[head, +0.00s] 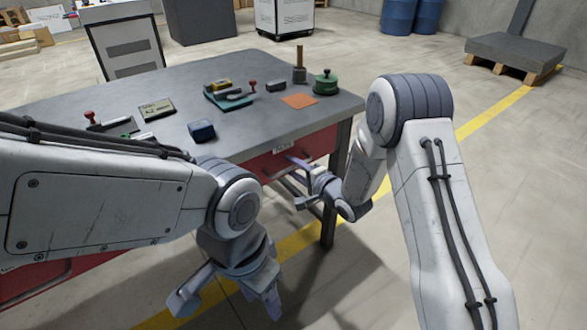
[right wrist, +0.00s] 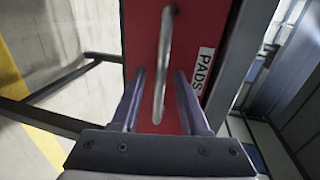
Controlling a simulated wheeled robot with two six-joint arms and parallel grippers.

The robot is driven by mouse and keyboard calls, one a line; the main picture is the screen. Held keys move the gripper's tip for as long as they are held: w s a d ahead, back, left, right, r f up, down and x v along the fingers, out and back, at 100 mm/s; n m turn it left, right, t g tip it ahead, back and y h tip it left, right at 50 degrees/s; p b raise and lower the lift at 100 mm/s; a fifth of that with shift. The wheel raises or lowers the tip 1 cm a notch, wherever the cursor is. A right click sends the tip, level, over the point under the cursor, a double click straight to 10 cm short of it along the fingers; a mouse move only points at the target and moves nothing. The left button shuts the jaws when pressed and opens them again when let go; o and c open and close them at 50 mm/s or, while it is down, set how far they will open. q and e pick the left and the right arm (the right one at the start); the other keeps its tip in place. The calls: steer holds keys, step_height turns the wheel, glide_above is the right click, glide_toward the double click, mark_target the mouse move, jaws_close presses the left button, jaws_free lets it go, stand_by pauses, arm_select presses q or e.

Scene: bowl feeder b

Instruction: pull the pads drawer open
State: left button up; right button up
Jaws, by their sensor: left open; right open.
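The pads drawer (head: 318,146) is a red front under the right end of the grey table. Its front looks flush with the table frame. My right gripper (head: 298,182) is in front of this drawer, open. In the right wrist view its two fingers (right wrist: 160,72) stand on either side of the handle, with gaps visible. I cannot tell how deep they reach. My left gripper (head: 226,305) is open and empty, low in front of the table.
The table top (head: 250,80) holds a blue block (head: 201,131), an orange pad (head: 299,101), a green round item (head: 326,84), stamps and small trays. A table leg (head: 328,220) stands close to my right gripper. Another red drawer lies behind my left arm. Floor in front is clear.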

steer(key=shift+w+a, duration=0.15)
steer(key=shift+w, duration=0.05)
steer(key=shift+c, duration=0.3)
jaws_close()
stand_by(1.1)
